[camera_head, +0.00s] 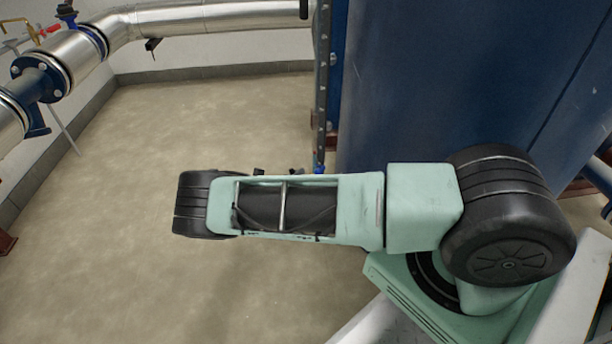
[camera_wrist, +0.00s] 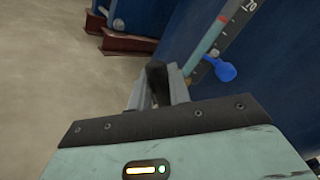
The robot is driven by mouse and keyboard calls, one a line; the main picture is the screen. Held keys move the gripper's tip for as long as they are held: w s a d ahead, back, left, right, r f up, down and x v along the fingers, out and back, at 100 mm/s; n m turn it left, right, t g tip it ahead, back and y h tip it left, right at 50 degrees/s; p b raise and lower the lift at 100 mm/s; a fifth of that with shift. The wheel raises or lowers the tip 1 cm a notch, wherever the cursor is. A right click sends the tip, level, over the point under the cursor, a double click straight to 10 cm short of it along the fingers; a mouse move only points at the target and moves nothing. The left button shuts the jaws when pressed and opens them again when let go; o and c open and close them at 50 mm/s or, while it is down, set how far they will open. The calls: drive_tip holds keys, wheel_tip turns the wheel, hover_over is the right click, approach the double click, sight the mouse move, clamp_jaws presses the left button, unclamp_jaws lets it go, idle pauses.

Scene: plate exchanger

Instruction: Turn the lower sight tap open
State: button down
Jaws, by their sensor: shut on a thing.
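The sight gauge is a dark upright strip (camera_wrist: 222,30) with pale scale marks, a red mark and the number 70. At its lower end, the lower sight tap shows a rounded blue handle (camera_wrist: 224,71) and a small brass-coloured part beside my fingers. My gripper (camera_wrist: 160,82) reaches in from below at the gauge's foot, its grey fingers around a dark piece. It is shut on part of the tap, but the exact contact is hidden. In the head view, a small blue part (camera_head: 318,169) shows at the strip's lower end, just above my arm, which hides the gripper.
A large blue exchanger body (camera_head: 440,80) stands right beside the gauge. Silver pipes (camera_head: 190,18) with blue flanges run along the wall at the left and back. Brown-red feet (camera_wrist: 128,40) stand on the floor at the back. The beige floor (camera_head: 150,130) at left is clear.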

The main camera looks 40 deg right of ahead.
drive_tip(key=s+m+p, duration=0.1)
drive_tip(key=m, duration=0.1)
drive_tip(key=s+r+m+p, duration=0.1)
drive_tip(key=shift+d+r+m, duration=0.15)
drive_tip(key=shift+d+m, duration=0.05)
drive_tip(key=shift+m, duration=0.2)
drive_tip(key=shift+s+d+r+m+p, duration=0.15)
drive_tip(key=shift+s+m+p, duration=0.35)
drive_tip(key=shift+m+p, duration=0.5)
drive_tip(key=shift+s+d+m+p, duration=0.1)
drive_tip(key=shift+s+m+p, duration=0.3)
drive_tip(key=shift+m, duration=0.6)
drive_tip(key=shift+s+f, duration=0.15)
drive_tip(key=shift+f, duration=0.05)
drive_tip(key=c, duration=1.3)
unclamp_jaws()
drive_tip(key=shift+r, duration=0.1)
